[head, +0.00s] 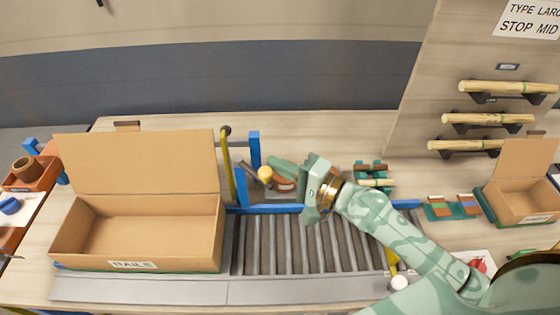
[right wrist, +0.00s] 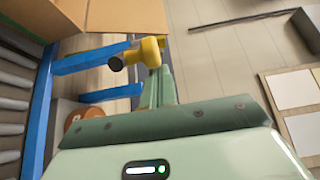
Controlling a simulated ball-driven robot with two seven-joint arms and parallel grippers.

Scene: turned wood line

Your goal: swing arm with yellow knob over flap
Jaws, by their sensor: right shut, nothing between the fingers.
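The yellow knob (head: 265,174) is beside the blue frame at the box's right end. In the right wrist view the yellow knob (right wrist: 148,52) has a dark end and is just beyond my fingertips; I cannot tell whether they touch it. The arm that carries it is not clearly made out. The open carton (head: 140,235) marked RAILS has its flap (head: 140,163) standing up at the back. My right gripper (head: 282,168) is shut and empty, to the right of the knob. My left gripper is not in view.
A roller conveyor (head: 310,245) runs right of the carton. A blue post (head: 255,150) and a yellow bar (head: 228,165) stand between the carton and my gripper. Wooden rods on a rack (head: 495,118) and a smaller open carton (head: 520,195) are at the right.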

